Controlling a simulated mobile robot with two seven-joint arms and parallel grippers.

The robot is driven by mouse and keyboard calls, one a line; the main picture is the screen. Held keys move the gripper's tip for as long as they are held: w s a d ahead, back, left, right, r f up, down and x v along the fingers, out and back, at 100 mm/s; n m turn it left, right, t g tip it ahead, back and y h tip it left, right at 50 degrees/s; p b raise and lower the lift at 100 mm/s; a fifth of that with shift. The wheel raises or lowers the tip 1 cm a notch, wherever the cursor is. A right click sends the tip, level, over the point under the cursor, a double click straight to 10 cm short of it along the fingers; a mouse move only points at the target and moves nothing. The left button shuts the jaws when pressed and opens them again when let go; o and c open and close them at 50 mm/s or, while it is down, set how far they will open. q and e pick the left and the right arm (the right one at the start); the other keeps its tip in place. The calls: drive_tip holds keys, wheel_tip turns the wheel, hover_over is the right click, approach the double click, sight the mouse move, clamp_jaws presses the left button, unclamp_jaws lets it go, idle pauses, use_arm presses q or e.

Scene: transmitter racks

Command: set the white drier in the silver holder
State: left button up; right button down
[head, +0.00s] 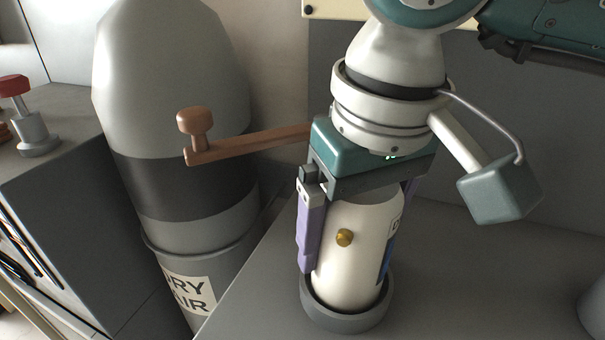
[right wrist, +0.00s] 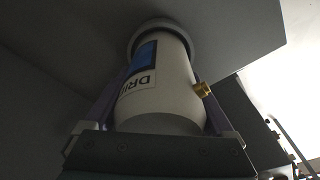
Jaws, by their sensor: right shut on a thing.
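The white drier (head: 353,250) is a white cylinder with a brass fitting and a label. It stands upright in the head view, its lower end inside a grey ring-shaped holder (head: 343,318) on the grey surface. Whether it rests fully on the holder's bottom is hidden. My right gripper (head: 352,225) comes from above and is shut on the drier, with a purple finger on each side. In the right wrist view the drier (right wrist: 165,95) lies between the fingers, its far end at the round holder (right wrist: 163,30). My left gripper is not in view.
A large grey tank (head: 180,80) with a dark band and a "DRY AIR" label stands at left. A brown lever (head: 245,145) reaches towards my right gripper. A red-topped knob (head: 30,115) is at far left. The grey surface right of the holder is clear up to a rounded grey thing (head: 594,312).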

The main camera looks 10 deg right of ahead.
drive_tip(key=shift+f, duration=0.1)
unclamp_jaws()
drive_tip(key=shift+r, duration=0.3)
drive_tip(key=r, duration=0.4)
drive_tip(key=s+r, duration=0.1)
drive_tip(key=r, duration=0.6)
drive_tip(key=shift+s+d+r, duration=0.15)
drive_tip(key=shift+s+r, duration=0.15)
drive_tip(key=shift+s, duration=0.1)
